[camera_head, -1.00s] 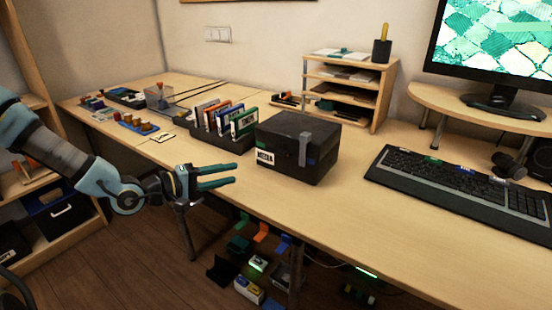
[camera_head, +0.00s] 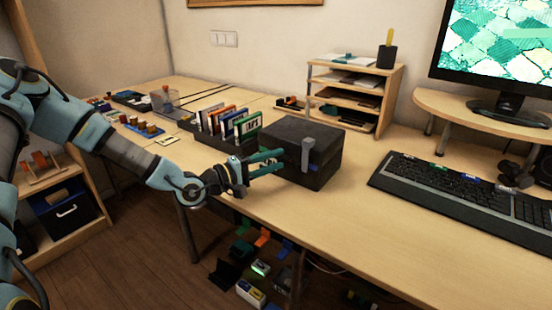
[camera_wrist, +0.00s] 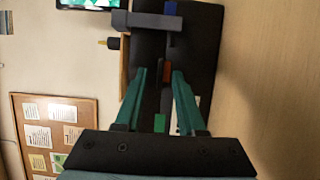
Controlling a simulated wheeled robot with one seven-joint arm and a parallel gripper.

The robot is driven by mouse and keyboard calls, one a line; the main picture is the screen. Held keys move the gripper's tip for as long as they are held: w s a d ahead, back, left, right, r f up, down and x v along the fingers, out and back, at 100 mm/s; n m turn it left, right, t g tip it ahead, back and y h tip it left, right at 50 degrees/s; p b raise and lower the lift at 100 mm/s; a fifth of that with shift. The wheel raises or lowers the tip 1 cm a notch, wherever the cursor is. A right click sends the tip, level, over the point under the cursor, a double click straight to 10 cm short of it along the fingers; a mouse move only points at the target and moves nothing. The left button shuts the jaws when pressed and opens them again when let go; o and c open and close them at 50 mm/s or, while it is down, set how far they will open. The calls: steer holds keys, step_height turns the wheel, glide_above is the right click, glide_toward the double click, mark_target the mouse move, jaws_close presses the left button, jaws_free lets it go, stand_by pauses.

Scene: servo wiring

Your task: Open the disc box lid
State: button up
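The black disc box (camera_head: 318,175) stands on the desk with its lid (camera_head: 300,130) down. A grey latch strip (camera_head: 307,153) runs from the lid over the front. In the wrist view the dark box (camera_wrist: 203,45) fills the upper middle, with the grey latch (camera_wrist: 152,20) at the top. My gripper (camera_head: 280,160) is open, with two teal fingers apart and nothing visibly held between them. It is at the box's left front side and covers the label there. I cannot tell whether the fingers touch the box.
A rack of upright disc cases (camera_head: 228,124) stands just left of the box. A wooden paper shelf (camera_head: 352,88) is behind it. A keyboard (camera_head: 450,195) lies to the right. The desk front (camera_head: 340,225) is bare.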

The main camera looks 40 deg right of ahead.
steer(key=shift+d, duration=0.4)
jaws_close()
stand_by(1.2)
